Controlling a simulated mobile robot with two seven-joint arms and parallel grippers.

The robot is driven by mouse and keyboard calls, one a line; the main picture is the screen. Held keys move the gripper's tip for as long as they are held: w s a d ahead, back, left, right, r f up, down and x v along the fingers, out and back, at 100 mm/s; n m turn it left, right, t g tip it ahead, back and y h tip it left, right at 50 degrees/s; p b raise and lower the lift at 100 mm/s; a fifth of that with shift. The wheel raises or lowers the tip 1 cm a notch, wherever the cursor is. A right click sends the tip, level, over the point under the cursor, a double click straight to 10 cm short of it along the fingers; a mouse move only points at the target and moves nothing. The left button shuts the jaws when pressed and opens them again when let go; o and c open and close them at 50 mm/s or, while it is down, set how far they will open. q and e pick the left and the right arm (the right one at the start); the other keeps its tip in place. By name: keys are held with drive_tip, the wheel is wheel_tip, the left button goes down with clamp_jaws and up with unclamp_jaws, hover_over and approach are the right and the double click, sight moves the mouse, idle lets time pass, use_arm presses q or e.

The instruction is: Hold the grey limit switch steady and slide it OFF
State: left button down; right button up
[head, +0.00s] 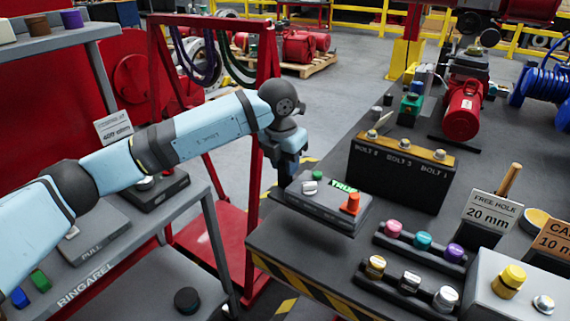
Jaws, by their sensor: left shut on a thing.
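The grey limit switch (325,217) is a flat dark grey box at the left corner of the dark workbench. On its top are an orange-red knob (350,204), a pale rounded piece (310,187) and a green label reading TRUE. My left gripper (285,182) points down at the box's far left end and is shut on it. The fingertips are small and dark here, so the exact contact is hard to see. My right gripper is not in view.
A black bolt block (398,178) stands behind the switch. Rows of coloured knobs (421,242) lie to its right, near a FREE HOLE sign (490,211). A red frame (262,150) rises beyond my arm. A grey cart (150,235) stands at left.

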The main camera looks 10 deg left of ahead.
sight(285, 183)
use_arm(q)
drive_tip(key=shift+f, duration=3.1)
drive_tip(key=shift+a+f, duration=0.1)
drive_tip(key=shift+f, duration=0.4)
